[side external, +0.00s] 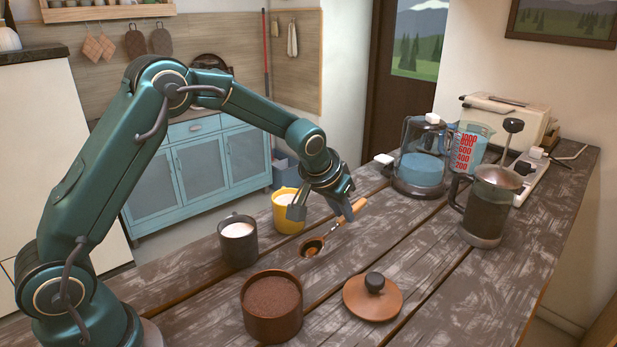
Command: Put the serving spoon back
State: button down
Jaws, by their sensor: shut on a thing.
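The serving spoon (313,246) has a dark bowl and an orange-brown wooden handle, which slants up to the right. My gripper (328,209) is at the spoon's handle and shut on it. The exact contact is hard to see from this side. The spoon's bowl is low over the table or touching it; I cannot tell which. Its bowl lies behind and between a brown pot (272,322) filled with brown grounds and a round brown lid (373,299) with a dark knob.
A yellow cup (283,222) stands just behind my gripper, and a dark mug (238,251) to its left. A French press (485,215), a blue-filled glass kettle (420,172) and a measuring jug (469,146) stand to the right. The front right table is clear.

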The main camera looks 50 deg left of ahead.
jog(key=shift+w+d+m+g+h, duration=0.15)
jog(key=shift+w+g+h, duration=0.05)
jog(key=shift+w, duration=0.4)
jog(key=shift+w+d+m+g+h, duration=0.15)
jog(key=shift+w+g+h, duration=0.05)
jog(key=shift+w, duration=0.35)
jog(key=shift+m+g, duration=0.3)
jog(key=shift+s+d+x, duration=0.15)
jog(key=shift+x, duration=1.35)
jog(key=shift+s+d+x, duration=0.1)
jog(key=shift+s+x, duration=0.1)
jog(key=shift+x, duration=1.3)
jog(key=shift+f, duration=0.2)
jog(key=c, duration=0.7)
grip_release()
jog(key=shift+c, duration=0.2)
